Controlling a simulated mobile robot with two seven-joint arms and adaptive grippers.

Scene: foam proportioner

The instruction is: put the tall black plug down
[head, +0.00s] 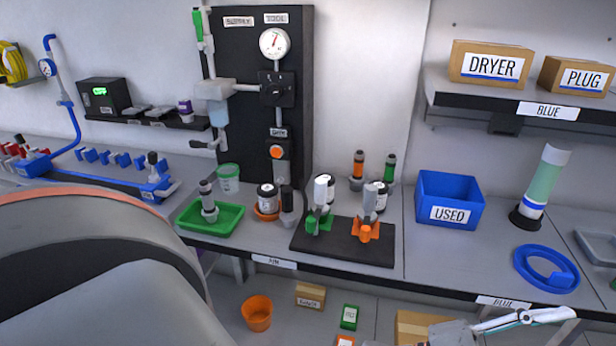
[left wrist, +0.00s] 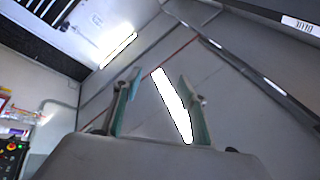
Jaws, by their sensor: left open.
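A green tray (head: 238,222) holds a grey-and-black fitting. A black board (head: 340,249) carries green and orange holders. A blue USED bin (head: 449,184) and a blue ring (head: 547,288) are farther right. The black panel (head: 238,110) with a gauge rises behind the bench.

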